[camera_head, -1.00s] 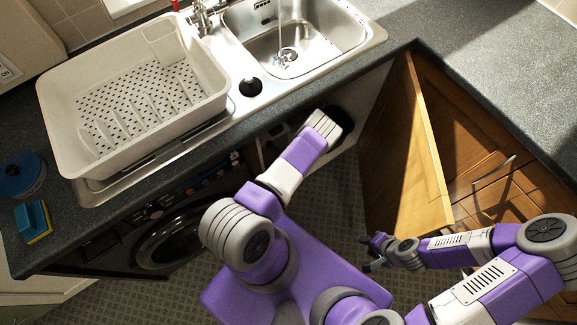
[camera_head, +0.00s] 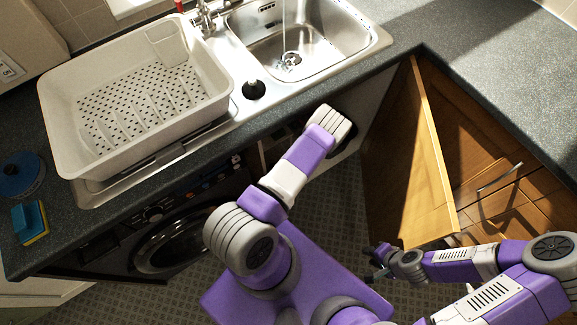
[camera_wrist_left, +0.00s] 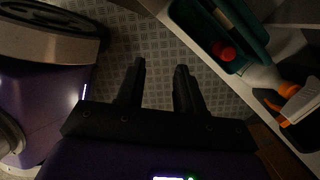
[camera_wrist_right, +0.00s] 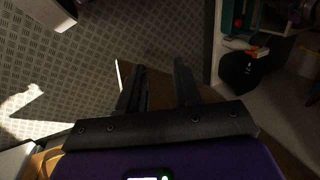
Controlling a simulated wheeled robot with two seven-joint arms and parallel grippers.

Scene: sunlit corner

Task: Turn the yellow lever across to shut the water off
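Water runs from the tap (camera_head: 206,14) into the steel sink (camera_head: 345,36). My left arm reaches under the counter edge into the dark cupboard below the sink, and its gripper is hidden in the head view. In the left wrist view my left gripper (camera_wrist_left: 160,70) is open and empty, over patterned floor beside the cupboard. My right gripper (camera_head: 376,264) is low, by the bottom of the open wooden door (camera_head: 420,175). The right wrist view also shows it (camera_wrist_right: 160,70) open and empty.
A teal caddy (camera_wrist_left: 183,14) with a red-capped item and an orange-trigger spray bottle (camera_wrist_left: 285,95) stand in the cupboard. A black object (camera_wrist_right: 238,70) sits near it. On the counter are a white dish rack (camera_head: 60,130) and a sponge (camera_head: 30,221). A washing machine (camera_head: 170,248) stands left.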

